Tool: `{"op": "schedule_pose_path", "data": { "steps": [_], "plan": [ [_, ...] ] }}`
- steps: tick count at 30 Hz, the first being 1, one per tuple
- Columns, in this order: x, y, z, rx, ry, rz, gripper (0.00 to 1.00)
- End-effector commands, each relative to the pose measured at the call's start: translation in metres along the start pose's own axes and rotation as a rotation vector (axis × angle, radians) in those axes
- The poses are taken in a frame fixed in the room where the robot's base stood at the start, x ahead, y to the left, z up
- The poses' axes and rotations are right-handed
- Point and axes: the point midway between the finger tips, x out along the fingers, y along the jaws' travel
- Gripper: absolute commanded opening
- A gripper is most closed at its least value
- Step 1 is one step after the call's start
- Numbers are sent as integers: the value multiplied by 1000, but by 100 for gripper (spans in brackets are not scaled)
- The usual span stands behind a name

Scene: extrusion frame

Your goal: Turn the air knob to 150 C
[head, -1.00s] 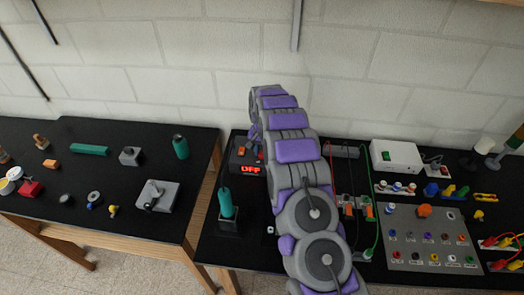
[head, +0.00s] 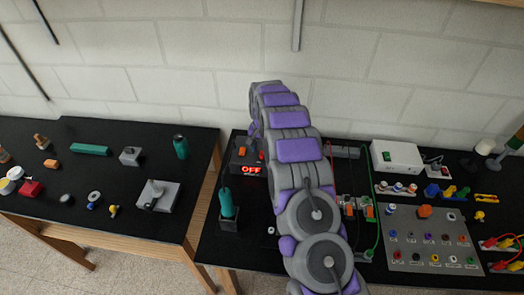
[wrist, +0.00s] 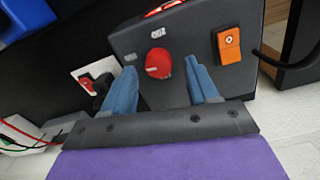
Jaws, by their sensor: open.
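The dark station box (head: 246,160) stands on the right-hand table, its red display (head: 251,170) reading OFF. In the wrist view the red round knob (wrist: 158,63) is on the box's front panel, with a small white mark on its face. My gripper (wrist: 160,68) is open, with its two blue fingers on either side of the knob and a gap on both sides. It holds nothing. An orange switch (wrist: 229,45) sits right of the knob. The knob's labels are too small to read surely. In the head view my arm hides the gripper.
A teal-handled tool (head: 226,203) stands in a holder left of my arm. Right of the arm are cables, a white box (head: 396,156) and a grey panel of coloured sockets (head: 405,255). The left table (head: 80,220) holds loose parts. A wall is close behind.

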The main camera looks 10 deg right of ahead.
Motion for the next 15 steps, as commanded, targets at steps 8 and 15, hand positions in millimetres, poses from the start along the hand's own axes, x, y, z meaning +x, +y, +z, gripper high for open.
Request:
{"op": "schedule_pose_path", "data": {
  "steps": [8,15],
  "plan": [
    [-61,-1,-2,0,5,-2,59],
    [-114,-2,-2,0,6,-3,59]
  ]
}}
